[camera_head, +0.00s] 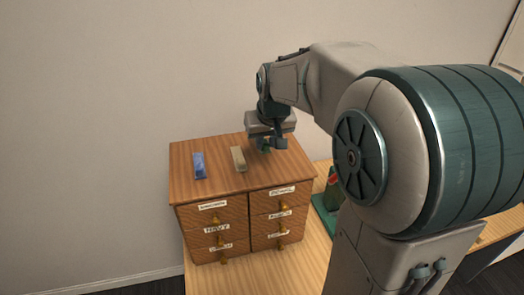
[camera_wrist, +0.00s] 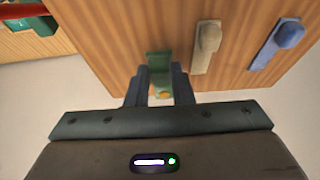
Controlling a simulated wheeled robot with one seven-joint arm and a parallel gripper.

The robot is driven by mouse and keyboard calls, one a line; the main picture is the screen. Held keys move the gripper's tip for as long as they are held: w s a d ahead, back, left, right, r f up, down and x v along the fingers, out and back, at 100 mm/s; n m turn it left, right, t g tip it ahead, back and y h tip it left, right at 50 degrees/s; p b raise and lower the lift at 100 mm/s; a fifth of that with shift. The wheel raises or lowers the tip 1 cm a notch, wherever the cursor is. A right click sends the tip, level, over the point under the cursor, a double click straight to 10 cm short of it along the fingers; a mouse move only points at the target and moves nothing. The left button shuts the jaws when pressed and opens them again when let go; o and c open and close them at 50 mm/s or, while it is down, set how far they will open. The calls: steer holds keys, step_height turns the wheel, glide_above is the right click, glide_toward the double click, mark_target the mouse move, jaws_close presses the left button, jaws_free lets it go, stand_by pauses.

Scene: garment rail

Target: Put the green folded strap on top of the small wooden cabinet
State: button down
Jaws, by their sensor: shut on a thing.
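The small wooden cabinet (camera_head: 215,179) has several labelled drawers and stands on a light wooden surface. My gripper (camera_head: 267,144) is over the right rear part of its top. It is shut on the green folded strap (camera_wrist: 159,64), which shows between the fingers in the wrist view. In the head view the strap is mostly hidden by the fingers. I cannot tell whether the strap touches the cabinet top. My gripper also shows in the wrist view (camera_wrist: 160,82).
A beige folded strap (camera_head: 238,159) and a blue folded strap (camera_head: 199,165) lie on the cabinet top to the left of my gripper. A green object with a red part (camera_head: 331,190) stands right of the cabinet. A wall is behind.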

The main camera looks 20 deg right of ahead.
mark_target(264, 152)
steer(key=shift+a+f, duration=0.2)
steer(key=shift+a, duration=0.1)
steer(key=shift+f+p, duration=0.4)
steer(key=shift+f, duration=1.6)
steer(key=shift+f, duration=0.15)
steer(key=c, duration=1.3)
jaws_free()
steer(key=shift+o, duration=0.2)
